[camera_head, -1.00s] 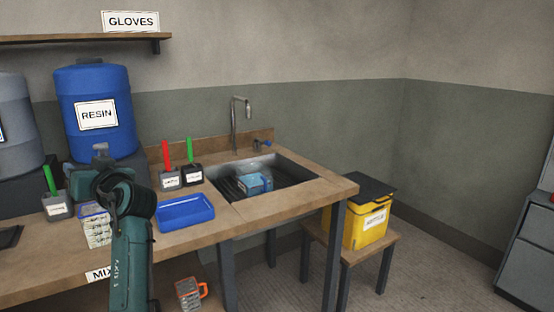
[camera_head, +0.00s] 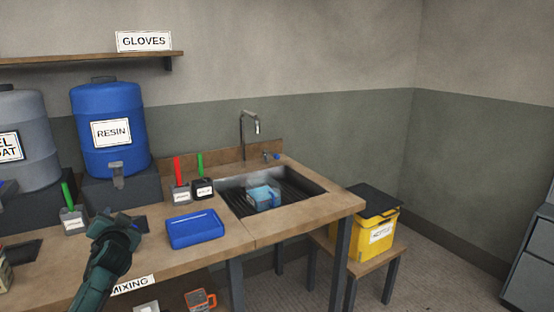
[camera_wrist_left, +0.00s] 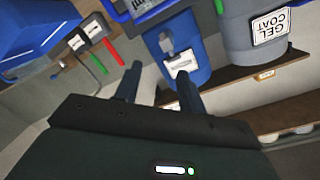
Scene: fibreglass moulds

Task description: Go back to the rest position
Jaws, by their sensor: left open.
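My left gripper (camera_head: 138,224) is at the lower left of the head view, over the front of the bench near the blue tray. In the left wrist view its two fingers (camera_wrist_left: 160,88) stand apart with nothing clearly held between them. The fingers point towards the blue resin drum (camera_wrist_left: 183,62), which appears upside down. My right gripper is not in view.
The wooden bench (camera_head: 215,237) holds a blue tray (camera_head: 193,229), small pots with red and green handles, a resin drum (camera_head: 108,150) and a grey gel coat drum (camera_head: 35,150). A sink (camera_head: 310,188) is to the right. A yellow bin (camera_head: 376,231) stands beyond it.

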